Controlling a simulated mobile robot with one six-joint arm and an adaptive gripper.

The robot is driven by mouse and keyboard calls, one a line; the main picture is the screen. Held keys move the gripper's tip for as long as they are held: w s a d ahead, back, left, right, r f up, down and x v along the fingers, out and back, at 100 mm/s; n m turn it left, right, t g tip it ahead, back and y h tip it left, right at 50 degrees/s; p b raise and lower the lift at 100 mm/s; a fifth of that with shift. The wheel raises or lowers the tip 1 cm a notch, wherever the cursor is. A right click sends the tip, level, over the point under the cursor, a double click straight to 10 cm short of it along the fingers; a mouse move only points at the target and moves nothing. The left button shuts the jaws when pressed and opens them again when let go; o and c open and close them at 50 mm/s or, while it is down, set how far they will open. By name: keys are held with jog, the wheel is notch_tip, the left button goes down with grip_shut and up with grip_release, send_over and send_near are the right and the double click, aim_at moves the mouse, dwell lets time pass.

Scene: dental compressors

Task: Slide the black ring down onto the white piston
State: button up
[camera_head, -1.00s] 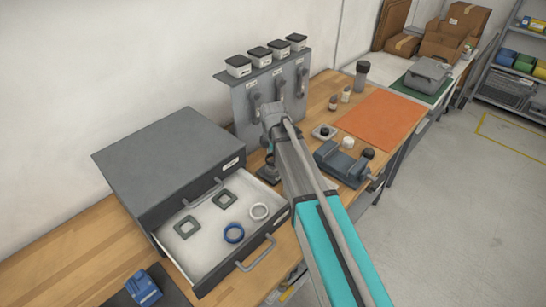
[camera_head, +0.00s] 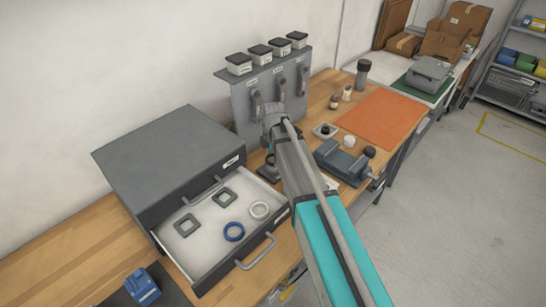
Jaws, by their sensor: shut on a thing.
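My gripper (camera_head: 268,160) points down beside the open drawer, in front of the grey valve panel, partly hidden behind my own arm. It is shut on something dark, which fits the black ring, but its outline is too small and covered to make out. A dark base lies just below the gripper; I cannot tell whether they touch. A small white cylinder (camera_head: 349,141), possibly the white piston, stands upright by the blue-grey vise (camera_head: 341,160), to the right of my gripper and apart from it.
The open drawer (camera_head: 180,248) holds a blue ring (camera_head: 234,231), a white ring (camera_head: 260,210) and two square grey frames. A small dish (camera_head: 325,131) with a dark piece stands right of my arm. The valve panel (camera_head: 244,103) rises behind. The orange mat (camera_head: 380,117) is clear.

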aim_at(273, 160)
jog(key=shift+f+b, duration=1.7)
dwell(1.8)
jog(key=o, duration=0.7)
jog(key=shift+r, duration=0.2)
jog(key=shift+r+p, duration=4.35)
jog(key=shift+p, duration=0.25)
jog(key=shift+d, duration=0.1)
jog(key=s+d+m, duration=0.2)
jog(key=s+m, duration=0.1)
jog(key=s+d+m, duration=0.3)
jog(key=m, duration=0.1)
jog(key=s+d+m, duration=0.3)
jog(key=shift+s+d+m, duration=0.2)
jog(key=shift+s+m, duration=0.1)
jog(key=shift+m, duration=0.1)
jog(key=s+d+m, duration=0.2)
jog(key=s+m, duration=0.1)
jog(key=s+d+m, duration=0.2)
jog(key=s+m, duration=0.1)
jog(key=m, duration=0.1)
jog(key=s+d+m, duration=0.1)
jog(key=s+m, duration=0.2)
jog(key=shift+s+d, duration=0.15)
jog(key=shift+d, duration=0.25)
jog(key=shift+s+d+m, duration=0.3)
jog(key=shift+s+m, duration=0.1)
jog(key=shift+m, duration=0.4)
